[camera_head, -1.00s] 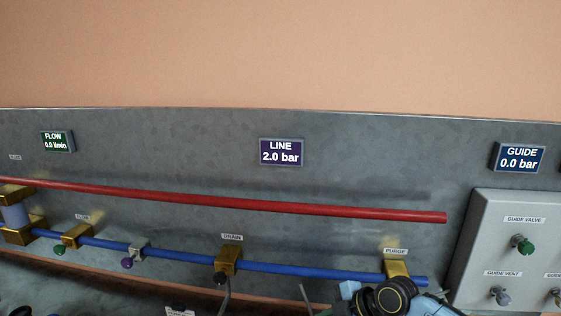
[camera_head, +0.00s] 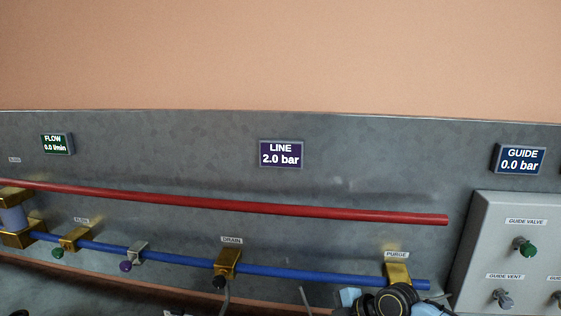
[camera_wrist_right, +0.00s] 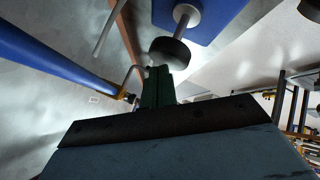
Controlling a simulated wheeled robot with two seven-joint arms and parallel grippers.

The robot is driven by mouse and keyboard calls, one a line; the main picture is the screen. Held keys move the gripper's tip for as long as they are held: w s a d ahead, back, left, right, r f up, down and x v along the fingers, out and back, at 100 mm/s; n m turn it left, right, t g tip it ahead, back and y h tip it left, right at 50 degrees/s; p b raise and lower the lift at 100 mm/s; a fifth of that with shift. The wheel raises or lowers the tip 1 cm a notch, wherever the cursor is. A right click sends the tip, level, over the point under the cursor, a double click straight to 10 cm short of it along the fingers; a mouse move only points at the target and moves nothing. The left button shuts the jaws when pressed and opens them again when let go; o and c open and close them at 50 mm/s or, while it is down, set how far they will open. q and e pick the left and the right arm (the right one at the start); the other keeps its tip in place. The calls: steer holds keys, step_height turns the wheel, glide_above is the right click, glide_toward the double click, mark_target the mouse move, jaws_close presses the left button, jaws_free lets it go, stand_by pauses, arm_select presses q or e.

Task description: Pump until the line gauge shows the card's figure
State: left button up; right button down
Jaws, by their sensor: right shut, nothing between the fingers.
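The line gauge (camera_head: 281,154) on the grey panel reads 2.0 bar. The card with the figure cannot be made out. In the right wrist view a blue body (camera_wrist_right: 222,14) has a metal shaft with a dark round knob (camera_wrist_right: 170,52) on its end; I cannot tell for sure whether it is the pump. My right gripper (camera_wrist_right: 158,76) is shut and empty, its dark green fingers close to the knob; contact cannot be told. In the head view only part of my right arm shows at the bottom right, below the purge valve. My left gripper is not in view.
The flow gauge (camera_head: 56,144) reads 0.0 l/min and the guide gauge (camera_head: 520,159) 0.0 bar. A red pipe (camera_head: 230,204) and a blue pipe (camera_head: 290,274) with brass valves, including drain (camera_head: 227,262) and purge (camera_head: 398,273), cross the panel. A guide box (camera_head: 470,240) stands right.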

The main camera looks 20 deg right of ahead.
steer(key=shift+f+b, duration=0.7)
steer(key=shift+f, duration=0.25)
stand_by(0.6)
steer(key=shift+r, duration=0.1)
steer(key=shift+r+p, duration=1.45)
steer(key=shift+r, duration=0.4)
step_height(320, 180, up, 6)
steer(key=p, duration=0.4)
steer(key=shift+p, duration=0.3)
stand_by(2.2)
